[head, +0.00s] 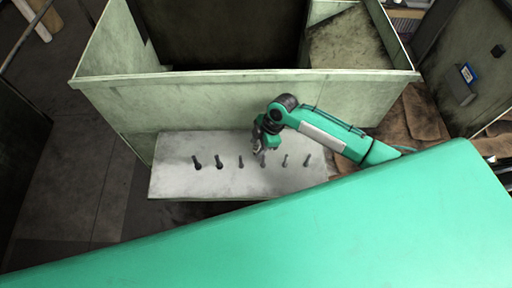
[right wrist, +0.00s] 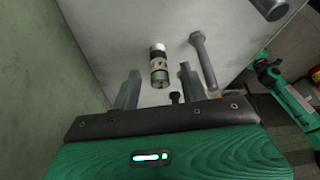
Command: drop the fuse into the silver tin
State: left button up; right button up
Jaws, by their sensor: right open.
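My right gripper (head: 257,147) is over the plate in the head view. In the right wrist view its two fingers (right wrist: 159,72) are open, with the fuse seen in the gap between them; I cannot tell how far beyond the tips it is. I cannot make out a silver tin in either view.
The pale plate (head: 176,182) bears a row of several dark bolts and pegs, including a bolt (right wrist: 203,62) right of the fuse. A grey cylinder end (right wrist: 270,8) shows at the top right. A tall pale green machine housing (head: 200,108) stands directly behind the plate.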

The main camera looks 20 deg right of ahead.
aim_at(258, 146)
grip_shut()
pick_arm(q)
jog(key=shift+s, duration=0.25)
jog(key=shift+f, duration=0.1)
pick_arm(e)
jog(key=shift+r, duration=0.1)
pick_arm(q)
notch_tip(258, 146, down, 4)
jog(key=b, duration=0.4)
jog(key=shift+w, duration=0.1)
pick_arm(e)
notch_tip(258, 146, up, 20)
